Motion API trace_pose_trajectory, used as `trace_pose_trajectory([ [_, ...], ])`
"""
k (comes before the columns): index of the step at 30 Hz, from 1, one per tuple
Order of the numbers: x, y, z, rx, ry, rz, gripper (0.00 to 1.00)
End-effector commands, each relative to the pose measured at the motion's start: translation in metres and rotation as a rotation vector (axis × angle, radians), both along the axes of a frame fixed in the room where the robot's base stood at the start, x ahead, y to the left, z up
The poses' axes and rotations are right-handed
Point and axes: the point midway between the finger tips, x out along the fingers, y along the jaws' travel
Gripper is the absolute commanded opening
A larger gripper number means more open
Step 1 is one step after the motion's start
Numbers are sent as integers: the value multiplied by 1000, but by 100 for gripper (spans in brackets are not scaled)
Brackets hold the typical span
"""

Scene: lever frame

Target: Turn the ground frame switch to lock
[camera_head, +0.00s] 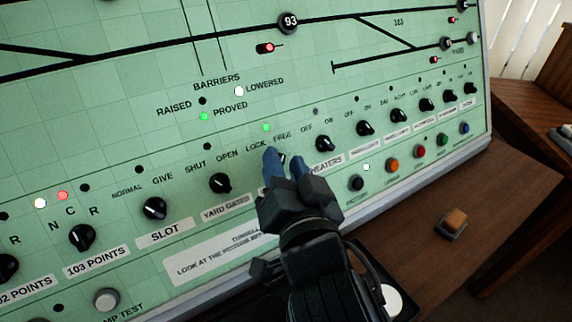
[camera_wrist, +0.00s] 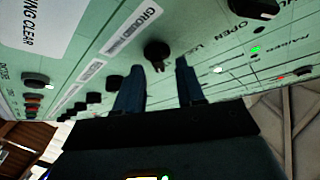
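The ground frame switch is a black rotary knob, mostly hidden by my gripper in the head view, below the LOCK and FREE labels (camera_head: 268,141). In the wrist view the knob (camera_wrist: 156,52) is just beyond and between my fingertips, beside its GROUND FRAME label (camera_wrist: 138,26). My gripper (camera_head: 284,160) is in front of this knob, close to the panel. Its two blue fingers are apart, one on each side of the knob, with visible gaps in the wrist view (camera_wrist: 160,66). I cannot tell which label the knob's pointer faces.
The yard gates knob (camera_head: 220,183) is close on the left, and the heaters knob (camera_head: 323,143) close on the right. A green light (camera_head: 266,127) is lit above the labels. Coloured push buttons (camera_head: 392,165) line the panel's lower right. A brown desk (camera_head: 470,215) lies below.

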Motion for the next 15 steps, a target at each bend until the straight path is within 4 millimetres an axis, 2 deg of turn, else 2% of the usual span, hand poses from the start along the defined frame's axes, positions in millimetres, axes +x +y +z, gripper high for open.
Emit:
trace_pose_trajectory([
  [2, 0, 0, 0, 0, 0, 0, 36],
  [13, 0, 0, 0, 0, 0, 0, 1],
  [15, 0, 0, 0, 0, 0, 0, 0],
])
